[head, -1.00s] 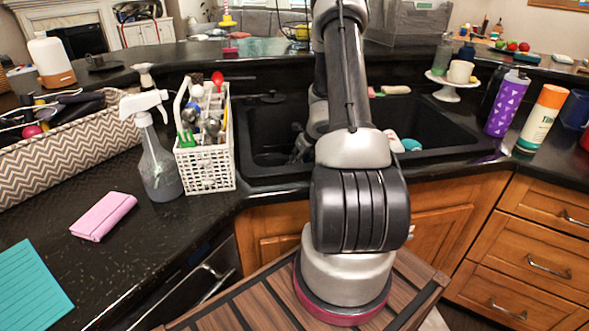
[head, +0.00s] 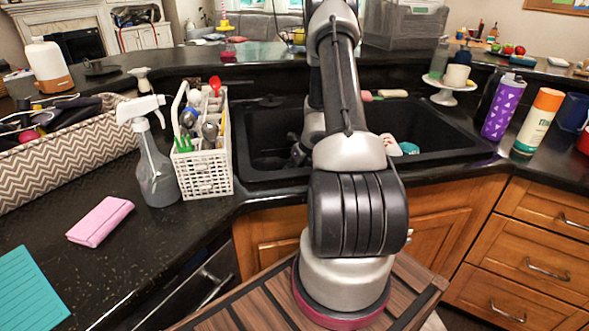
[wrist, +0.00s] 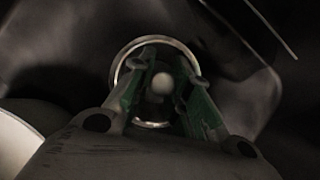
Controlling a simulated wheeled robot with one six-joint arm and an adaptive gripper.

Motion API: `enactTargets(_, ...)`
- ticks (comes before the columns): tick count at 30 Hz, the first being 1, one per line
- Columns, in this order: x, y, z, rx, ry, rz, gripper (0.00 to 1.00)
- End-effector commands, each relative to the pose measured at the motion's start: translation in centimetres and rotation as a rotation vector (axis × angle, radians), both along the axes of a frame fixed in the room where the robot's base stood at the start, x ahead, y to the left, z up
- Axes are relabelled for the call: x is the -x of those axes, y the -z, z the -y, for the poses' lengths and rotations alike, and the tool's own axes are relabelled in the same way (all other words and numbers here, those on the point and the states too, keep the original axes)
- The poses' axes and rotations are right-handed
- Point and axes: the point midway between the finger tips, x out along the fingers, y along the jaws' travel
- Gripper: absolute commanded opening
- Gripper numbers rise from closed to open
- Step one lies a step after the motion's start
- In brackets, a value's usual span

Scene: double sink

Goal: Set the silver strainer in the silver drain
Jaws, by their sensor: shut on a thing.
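In the wrist view my gripper (wrist: 164,70) points down into the dark sink, its green-lined fingers closed around the silver strainer. The strainer's pale round knob (wrist: 162,84) shows between the fingers. A thin bright silver ring (wrist: 152,124) encircles the fingertips; I cannot tell whether it is the strainer's rim or the silver drain's edge. In the head view my gripper (head: 299,153) is low in the left part of the sink, partly hidden by my arm. The strainer cannot be made out there.
The black double sink (head: 455,151) has a sponge and a teal item in its right part. A white utensil basket (head: 207,172) and a spray bottle (head: 156,170) stand left of it. A purple bottle (head: 503,106) and an orange-capped bottle (head: 537,122) stand right.

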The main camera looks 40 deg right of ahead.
Motion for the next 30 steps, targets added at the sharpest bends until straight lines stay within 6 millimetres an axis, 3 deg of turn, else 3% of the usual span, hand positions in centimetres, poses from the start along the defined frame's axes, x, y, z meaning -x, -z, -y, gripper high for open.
enactTargets(5,-0.1,-1.8,0.0,0.003,-0.003,0.002,0.0)
enactTargets(19,-0.1,-10.5,0.0,-0.017,-0.013,0.004,0.0)
enactTargets(23,0.0,-10.5,0.0,-0.019,-0.011,0.001,0.0)
enactTargets(30,0.1,-8.5,0.1,-0.019,-0.009,0.0,0.0)
